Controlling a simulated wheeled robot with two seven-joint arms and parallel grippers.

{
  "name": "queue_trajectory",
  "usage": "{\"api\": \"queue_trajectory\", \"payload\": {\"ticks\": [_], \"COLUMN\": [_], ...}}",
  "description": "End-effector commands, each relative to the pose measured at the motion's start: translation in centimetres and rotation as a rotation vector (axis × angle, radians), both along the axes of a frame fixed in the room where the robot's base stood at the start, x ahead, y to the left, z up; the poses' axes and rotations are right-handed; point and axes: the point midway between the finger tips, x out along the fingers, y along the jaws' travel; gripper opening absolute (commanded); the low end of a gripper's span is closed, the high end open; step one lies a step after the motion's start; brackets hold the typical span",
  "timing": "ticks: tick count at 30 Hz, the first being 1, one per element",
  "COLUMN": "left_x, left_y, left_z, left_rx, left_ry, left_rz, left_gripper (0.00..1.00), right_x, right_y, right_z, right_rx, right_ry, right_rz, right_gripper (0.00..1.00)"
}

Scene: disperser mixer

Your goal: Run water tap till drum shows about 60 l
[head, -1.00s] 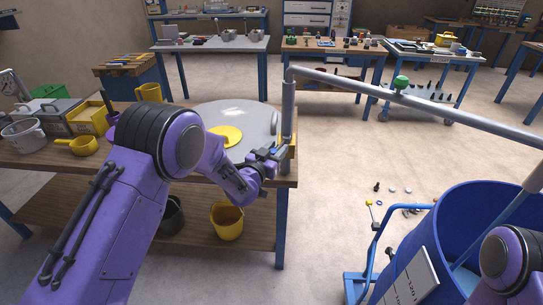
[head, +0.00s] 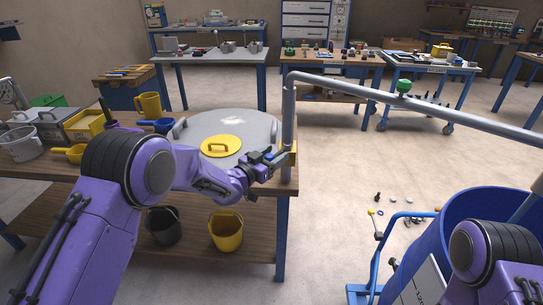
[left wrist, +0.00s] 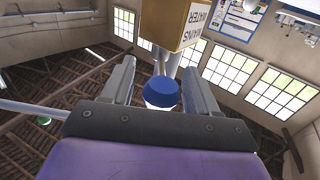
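The blue drum (head: 440,222) stands at the lower right, cut by the frame and partly behind my right arm. Its white scale plate (head: 418,283) shows only in part, and I cannot read a water level. A grey standpipe (head: 288,125) rises at the table's right edge, and its long arm runs right to the drum. The blue tap knob (left wrist: 160,94) sits between the fingers of my left gripper (left wrist: 160,88) in the left wrist view, with gaps beside it. My left gripper (head: 277,160) is open at the standpipe. My right gripper is out of view.
A yellow box (left wrist: 178,25) marked MAINS WATER is just beyond the knob. A green knob (head: 404,86) sits on the pipe arm. A large grey lid (head: 250,126), a yellow lid (head: 220,146) and a yellow jug (head: 149,104) are on the wooden table. Buckets stand below.

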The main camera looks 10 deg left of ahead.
Motion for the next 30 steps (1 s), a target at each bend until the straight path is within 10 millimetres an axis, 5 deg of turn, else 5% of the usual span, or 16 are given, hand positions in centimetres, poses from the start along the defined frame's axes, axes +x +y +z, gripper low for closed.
{"api": "queue_trajectory", "payload": {"ticks": [10, 21, 30], "left_x": [-0.5, -7.5, -9.3], "left_y": [0.4, 4.3, 5.2], "left_z": [0.0, -0.2, 0.0], "left_rx": [0.002, 0.0, 0.0], "left_ry": [-0.001, -0.001, -0.001], "left_rz": [0.002, 0.003, 0.001], "left_gripper": [0.59, 0.59, 0.59], "right_x": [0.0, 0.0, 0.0], "right_y": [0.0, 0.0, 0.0], "right_z": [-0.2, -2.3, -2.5], "right_rx": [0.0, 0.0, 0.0], "right_ry": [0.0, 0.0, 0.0], "right_rz": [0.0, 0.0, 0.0], "right_gripper": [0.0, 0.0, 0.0]}}
